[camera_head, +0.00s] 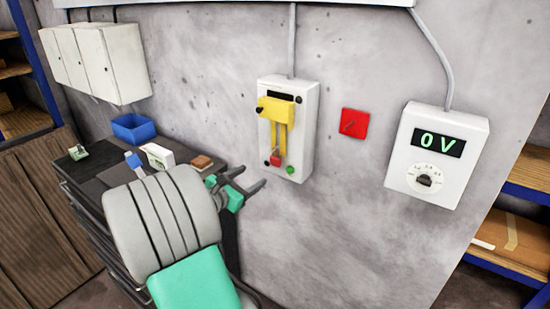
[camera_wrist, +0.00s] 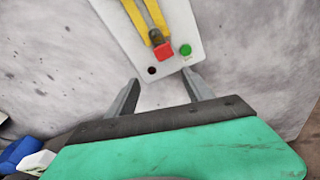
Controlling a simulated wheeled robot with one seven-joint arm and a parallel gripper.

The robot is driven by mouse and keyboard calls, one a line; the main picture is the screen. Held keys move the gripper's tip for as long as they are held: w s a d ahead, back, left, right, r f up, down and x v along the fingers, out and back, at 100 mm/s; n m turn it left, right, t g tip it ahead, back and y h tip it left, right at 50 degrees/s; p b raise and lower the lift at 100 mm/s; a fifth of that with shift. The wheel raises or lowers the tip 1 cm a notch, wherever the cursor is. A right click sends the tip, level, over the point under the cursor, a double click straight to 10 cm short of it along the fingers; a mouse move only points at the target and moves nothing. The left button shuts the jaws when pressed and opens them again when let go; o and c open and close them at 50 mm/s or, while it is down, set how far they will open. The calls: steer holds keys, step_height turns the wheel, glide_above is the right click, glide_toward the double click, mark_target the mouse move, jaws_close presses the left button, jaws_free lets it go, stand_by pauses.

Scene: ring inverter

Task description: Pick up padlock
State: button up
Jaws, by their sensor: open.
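A small red padlock (camera_head: 275,160) hangs at the lower end of the yellow lever (camera_head: 281,135) on the white wall box (camera_head: 302,130). In the wrist view the padlock (camera_wrist: 164,52) shows its red body with a dark part above it, between the yellow bars and the green button (camera_wrist: 185,50). My gripper (camera_head: 254,177) is open and empty, to the left of and a little below the padlock in the head view. In the wrist view the padlock lies beyond my open fingertips (camera_wrist: 161,77), roughly centred between them, apart from both fingers.
A red wall plate (camera_head: 354,123) and a white meter box reading 0 V (camera_head: 437,155) are to the right. A dark cart (camera_head: 95,183) with a blue bin (camera_head: 133,128) and small items stands at left, near my arm. Bare wall lies below the lever box.

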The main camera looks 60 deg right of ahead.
mark_target(274, 159)
steer(key=s+d, duration=0.1)
steer(key=d, duration=0.2)
steer(key=s+d+n+h+p, duration=0.1)
steer(key=d, duration=0.2)
steer(key=d+r+n, duration=0.1)
steer(key=d, duration=0.2)
steer(key=shift+s+d+g+p, duration=0.2)
steer(key=shift+s+g+p, duration=0.15)
steer(key=shift+s+g, duration=0.05)
steer(key=shift+c, duration=0.6)
jaws_close()
